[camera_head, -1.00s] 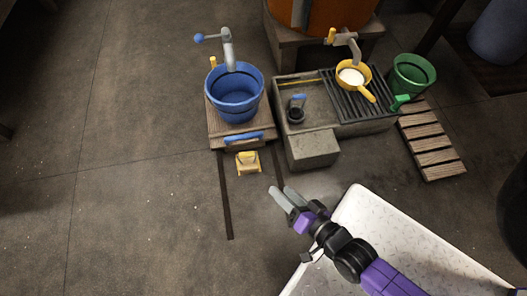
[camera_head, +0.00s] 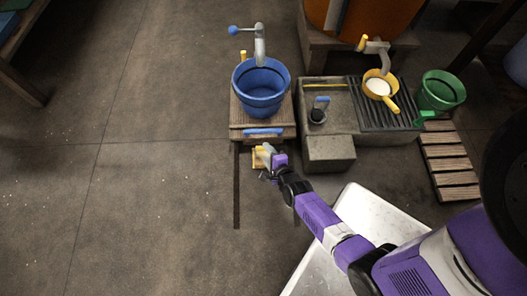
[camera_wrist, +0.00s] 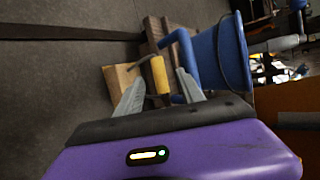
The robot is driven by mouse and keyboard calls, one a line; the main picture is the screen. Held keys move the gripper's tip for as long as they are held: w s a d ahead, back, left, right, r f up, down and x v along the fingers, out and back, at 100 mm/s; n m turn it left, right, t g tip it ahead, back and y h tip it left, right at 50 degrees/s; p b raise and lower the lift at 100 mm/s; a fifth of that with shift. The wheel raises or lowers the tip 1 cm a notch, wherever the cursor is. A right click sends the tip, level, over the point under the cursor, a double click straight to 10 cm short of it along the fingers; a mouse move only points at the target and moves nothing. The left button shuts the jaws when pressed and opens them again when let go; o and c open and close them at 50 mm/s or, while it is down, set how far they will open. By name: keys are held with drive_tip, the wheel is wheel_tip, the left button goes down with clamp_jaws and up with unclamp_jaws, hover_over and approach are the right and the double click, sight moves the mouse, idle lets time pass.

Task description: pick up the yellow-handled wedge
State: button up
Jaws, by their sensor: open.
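The yellow-handled wedge (camera_head: 259,157) lies on the floor just in front of the wooden stand that bears the blue bucket. In the wrist view its wooden body (camera_wrist: 119,76) and upright yellow handle (camera_wrist: 160,75) show. My gripper (camera_head: 266,152) is over the wedge in the head view and covers part of it. In the wrist view my gripper (camera_wrist: 158,85) is open, with one grey finger on each side of the yellow handle. I cannot tell whether either finger touches it.
The blue bucket (camera_head: 261,93) stands on the wooden stand (camera_head: 237,120) with a blue handle (camera_head: 263,131) at its front. To the right are a stone basin (camera_head: 330,148), a yellow ladle (camera_head: 380,86) and a green bucket (camera_head: 441,92). The floor to the left is clear.

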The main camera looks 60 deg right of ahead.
sight(263, 149)
drive_tip(key=b+x, duration=0.2)
drive_tip(key=x, duration=0.1)
drive_tip(key=shift+d+f, duration=0.2)
drive_tip(key=shift+f, duration=0.1)
drive_tip(key=shift+w+d+f+b, duration=0.3)
drive_tip(key=shift+w+b, duration=0.15)
drive_tip(key=shift+w, duration=0.15)
drive_tip(key=shift+r, duration=0.1)
clamp_jaws()
idle(0.6)
